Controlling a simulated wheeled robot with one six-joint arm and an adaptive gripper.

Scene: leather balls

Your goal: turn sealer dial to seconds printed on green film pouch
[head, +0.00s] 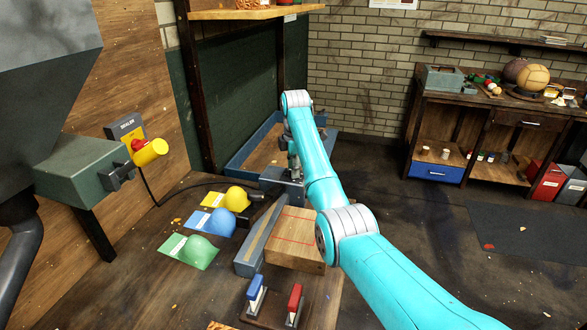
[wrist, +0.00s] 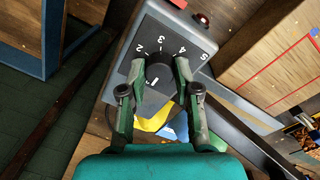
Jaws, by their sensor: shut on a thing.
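The grey sealer (head: 255,245) stands on the bench, its control box (head: 283,186) at the far end under my gripper (head: 293,166). In the wrist view, the black sealer dial (wrist: 162,76) sits on a dark plate (wrist: 120,70) with numbers up to 5. My gripper (wrist: 160,68) is shut on the dial, one finger on each side. A short white mark shows between the fingers; I cannot tell whether it is a pointer or the number 1. The green film pouch (head: 200,247) lies on the bench left of the sealer, with a white label too small to read.
A blue pouch (head: 222,222) and a yellow pouch (head: 236,198) lie behind the green one. A wooden block (head: 296,245) is right of the sealer. A blue-handled tool (head: 255,288) and a red-handled tool (head: 294,298) stand in front. A blue-edged tray (head: 250,150) lies behind.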

